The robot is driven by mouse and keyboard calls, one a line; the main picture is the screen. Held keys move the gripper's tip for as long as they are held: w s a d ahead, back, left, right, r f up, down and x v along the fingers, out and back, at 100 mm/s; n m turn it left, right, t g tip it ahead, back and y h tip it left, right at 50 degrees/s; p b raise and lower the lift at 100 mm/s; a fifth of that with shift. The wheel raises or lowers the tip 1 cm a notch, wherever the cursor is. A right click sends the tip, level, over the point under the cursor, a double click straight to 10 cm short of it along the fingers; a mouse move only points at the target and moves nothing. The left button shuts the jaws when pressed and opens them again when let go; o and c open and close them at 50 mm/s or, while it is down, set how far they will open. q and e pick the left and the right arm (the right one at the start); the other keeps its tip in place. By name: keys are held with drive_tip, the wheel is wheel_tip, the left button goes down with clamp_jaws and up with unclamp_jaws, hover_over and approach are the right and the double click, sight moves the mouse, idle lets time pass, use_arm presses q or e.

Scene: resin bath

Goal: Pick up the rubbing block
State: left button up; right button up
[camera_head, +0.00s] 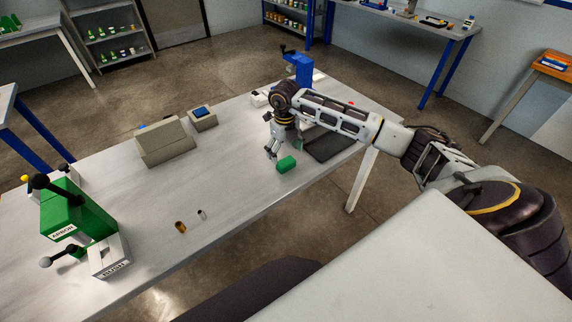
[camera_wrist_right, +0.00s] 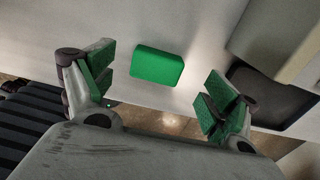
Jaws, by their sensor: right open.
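The rubbing block appears to be the green block (camera_head: 286,164) lying on the white table near its front edge. In the right wrist view the green block (camera_wrist_right: 158,65) lies between and beyond the fingers, apart from them. My right gripper (camera_head: 272,154) is open and empty, just left of and above the block in the head view. Its green-padded fingers (camera_wrist_right: 156,92) are spread wide in the wrist view. My left gripper is in neither view.
A dark mat (camera_head: 328,146) lies right of the block. A green press (camera_head: 80,218) stands at the left, with a brass cylinder (camera_head: 180,227) and a small grey one (camera_head: 202,214) nearer the middle. A grey box-like stand (camera_head: 165,143) and a blue press (camera_head: 298,68) stand farther back.

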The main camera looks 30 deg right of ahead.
sight(285, 160)
drive_tip(key=shift+f, duration=0.1)
drive_tip(key=shift+s+a+f+p, duration=0.15)
drive_tip(key=shift+f+p, duration=0.6)
drive_tip(key=shift+f, duration=1.75)
drive_tip(key=shift+c, duration=0.4)
drive_tip(key=c, duration=1)
drive_tip(key=shift+r, duration=0.1)
drive_tip(key=shift+c, duration=0.4)
drive_tip(key=shift+r+b, duration=0.85)
drive_tip(key=shift+r, duration=4.1)
